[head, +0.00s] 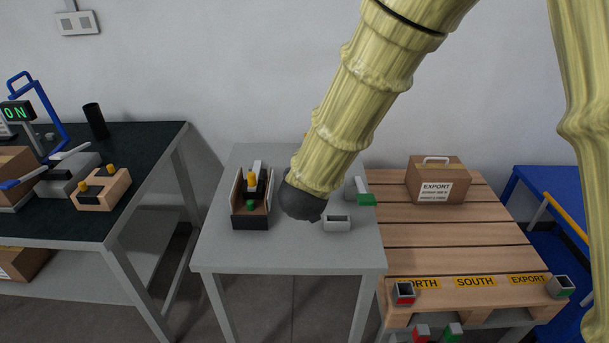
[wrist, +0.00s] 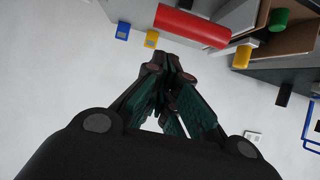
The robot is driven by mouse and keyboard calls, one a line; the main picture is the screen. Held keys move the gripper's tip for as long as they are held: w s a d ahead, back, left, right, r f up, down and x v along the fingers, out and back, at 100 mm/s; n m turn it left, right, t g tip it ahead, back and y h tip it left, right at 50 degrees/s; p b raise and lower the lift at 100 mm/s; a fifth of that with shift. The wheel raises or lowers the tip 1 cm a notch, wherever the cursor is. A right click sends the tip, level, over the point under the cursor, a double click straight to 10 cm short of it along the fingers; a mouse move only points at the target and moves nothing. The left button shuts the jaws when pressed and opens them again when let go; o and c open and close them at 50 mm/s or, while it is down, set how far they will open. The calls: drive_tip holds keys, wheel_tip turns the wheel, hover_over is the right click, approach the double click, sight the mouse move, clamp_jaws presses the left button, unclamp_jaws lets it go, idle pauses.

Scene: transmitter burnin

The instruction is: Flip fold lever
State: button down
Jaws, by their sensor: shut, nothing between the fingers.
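No part is clearly marked as the fold lever. A red cylindrical bar (wrist: 190,25) lies just beyond my fingertips in the wrist view and may be a lever handle; I cannot tell whether they touch. In the head view, an open brown-walled fixture (head: 251,221) on the grey table holds yellow (head: 252,178) and green (head: 250,205) parts. Yellow (wrist: 242,57) and green (wrist: 278,20) cylinders also show in the wrist view. My gripper (wrist: 174,63) is shut and empty.
A small grey bin (head: 336,224) and a grey-green piece (head: 361,194) sit right of the fixture. A wooden pallet (head: 400,238) with an export box (head: 437,181) stands to the right. A dark bench (head: 140,150) with a blue-armed device stands left. The table's front is clear.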

drive_tip(key=shift+w+d+r+p, duration=0.1)
drive_tip(key=shift+w+r+p, duration=0.1)
drive_tip(key=shift+r, duration=0.25)
drive_tip(key=shift+w+r+p, duration=0.1)
drive_tip(key=shift+r+p, duration=0.05)
drive_tip(key=shift+r, duration=0.3)
drive_tip(key=s+b, duration=0.2)
drive_tip(key=s, duration=0.7)
drive_tip(key=shift+s+d+f, duration=0.25)
drive_tip(key=shift+s+d, duration=0.1)
